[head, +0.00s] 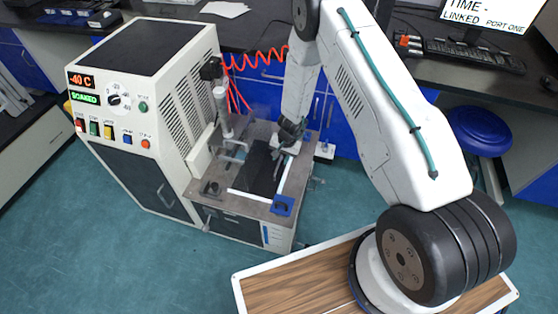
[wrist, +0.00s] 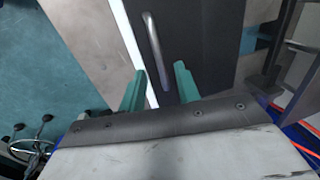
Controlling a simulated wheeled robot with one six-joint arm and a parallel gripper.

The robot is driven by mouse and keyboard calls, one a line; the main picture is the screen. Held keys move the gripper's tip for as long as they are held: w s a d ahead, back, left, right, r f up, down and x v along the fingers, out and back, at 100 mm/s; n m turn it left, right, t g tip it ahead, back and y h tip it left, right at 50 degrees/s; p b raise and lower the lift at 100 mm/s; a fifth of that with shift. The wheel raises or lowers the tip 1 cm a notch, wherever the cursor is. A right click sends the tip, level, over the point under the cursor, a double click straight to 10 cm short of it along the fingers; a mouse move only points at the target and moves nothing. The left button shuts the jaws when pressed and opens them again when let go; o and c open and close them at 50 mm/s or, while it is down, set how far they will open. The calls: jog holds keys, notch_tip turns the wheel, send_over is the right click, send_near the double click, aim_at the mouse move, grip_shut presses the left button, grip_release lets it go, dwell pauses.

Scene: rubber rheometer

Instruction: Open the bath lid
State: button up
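The bath lid (head: 258,172) is a dark flat panel in the top of the low metal unit beside the white machine. It lies flat and closed as far as I can see. In the wrist view the lid (wrist: 200,45) carries a slim metal bar handle (wrist: 153,42). My gripper (head: 279,155) is over the lid's right side in the head view. In the wrist view my gripper (wrist: 160,77) has its two teal fingers apart, with the handle's near end appearing between them. I cannot tell the height gap, and no contact shows. My gripper hides part of the lid in the head view.
The white machine (head: 150,100) with displays reading -40 C and SOAKED stands left of the bath. A vertical cylinder fixture (head: 222,105) and red coiled hose (head: 255,62) are close behind the lid. A blue block (head: 283,206) sits at the unit's front right corner.

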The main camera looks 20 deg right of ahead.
jog(key=shift+w+a+f, duration=0.1)
jog(key=shift+a+f, duration=0.05)
jog(key=shift+f, duration=0.45)
jog(key=shift+w+a+f, duration=0.1)
jog(key=shift+f, duration=0.5)
jog(key=shift+s, duration=0.1)
grip_shut()
jog(key=shift+s, duration=0.1)
